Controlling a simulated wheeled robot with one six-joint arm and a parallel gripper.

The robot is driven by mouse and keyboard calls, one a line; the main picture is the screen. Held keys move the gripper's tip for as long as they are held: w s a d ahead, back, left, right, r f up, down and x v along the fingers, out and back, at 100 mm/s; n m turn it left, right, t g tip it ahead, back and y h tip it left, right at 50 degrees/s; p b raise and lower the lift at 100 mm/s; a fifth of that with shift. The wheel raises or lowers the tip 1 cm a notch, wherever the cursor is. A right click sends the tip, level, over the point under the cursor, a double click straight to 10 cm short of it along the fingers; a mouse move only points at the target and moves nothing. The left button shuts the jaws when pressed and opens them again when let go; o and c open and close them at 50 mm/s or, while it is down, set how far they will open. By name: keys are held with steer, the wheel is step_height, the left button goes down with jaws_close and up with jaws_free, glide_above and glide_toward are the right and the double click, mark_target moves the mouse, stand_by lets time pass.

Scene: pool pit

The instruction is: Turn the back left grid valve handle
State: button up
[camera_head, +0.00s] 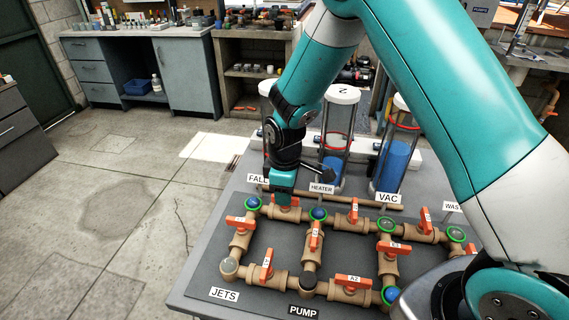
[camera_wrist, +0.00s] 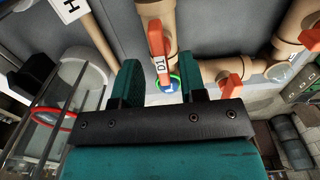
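In the wrist view the orange handle (camera_wrist: 155,38) carries a D1 label and points roughly toward me. My gripper (camera_wrist: 158,80) is open, with its two dark green fingers apart. The labelled end of the handle shows in the gap between them. I cannot tell whether either finger touches it. Nothing is held.
Other orange handles, such as A2 (camera_head: 353,281), and round green- or blue-ringed joints fill the pipe grid on the grey table (camera_head: 200,285). Clear cylinders (camera_head: 338,130) stand close behind my gripper. Signs such as HEATER (camera_head: 321,188) stand nearby. Open floor lies left.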

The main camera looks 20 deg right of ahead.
step_height(320, 180, up, 16)
steer(key=b, duration=0.2)
steer(key=shift+s+r, duration=0.1)
steer(key=shift+r, duration=0.05)
